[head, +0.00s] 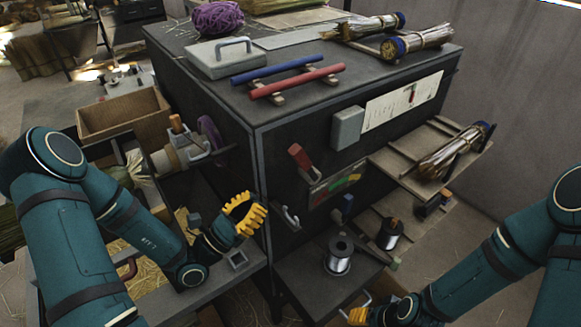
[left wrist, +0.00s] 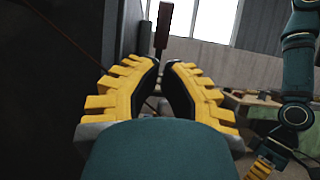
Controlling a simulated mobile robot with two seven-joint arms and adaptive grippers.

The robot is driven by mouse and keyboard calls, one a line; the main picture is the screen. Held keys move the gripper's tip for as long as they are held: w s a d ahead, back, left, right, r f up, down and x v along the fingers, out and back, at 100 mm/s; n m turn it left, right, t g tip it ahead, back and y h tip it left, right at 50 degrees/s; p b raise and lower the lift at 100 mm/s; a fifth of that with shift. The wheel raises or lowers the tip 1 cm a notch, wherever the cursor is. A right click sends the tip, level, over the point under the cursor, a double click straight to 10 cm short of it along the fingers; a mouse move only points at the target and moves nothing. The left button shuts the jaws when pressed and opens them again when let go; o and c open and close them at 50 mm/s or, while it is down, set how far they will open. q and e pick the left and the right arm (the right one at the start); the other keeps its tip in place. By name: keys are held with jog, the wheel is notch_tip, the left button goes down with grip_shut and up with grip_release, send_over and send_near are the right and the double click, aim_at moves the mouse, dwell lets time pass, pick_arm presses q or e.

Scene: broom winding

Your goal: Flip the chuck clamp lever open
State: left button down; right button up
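The chuck (head: 190,150) sticks out from the left face of the dark machine. A short lever with an orange-brown grip (head: 176,123) stands upright on it; I take this for the clamp lever. My left gripper (head: 250,212) is below and right of the chuck, apart from it, near the machine's front left corner. Its yellow fingers also show in the left wrist view (left wrist: 161,70), with a narrow gap and nothing between them. My right gripper (head: 356,311) is low at the bottom edge, partly cut off; its finger gap is unclear.
A red-handled lever (head: 300,157) and a metal hook (head: 290,217) are on the machine's front face. A wooden box (head: 125,115) stands left of the chuck. A wire spool (head: 339,254) sits on a low shelf. Broom bundles (head: 417,41) lie on top.

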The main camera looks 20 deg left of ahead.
aim_at(302, 163)
pick_arm(q)
jog(key=x, duration=1.1)
jog(key=shift+w, duration=0.1)
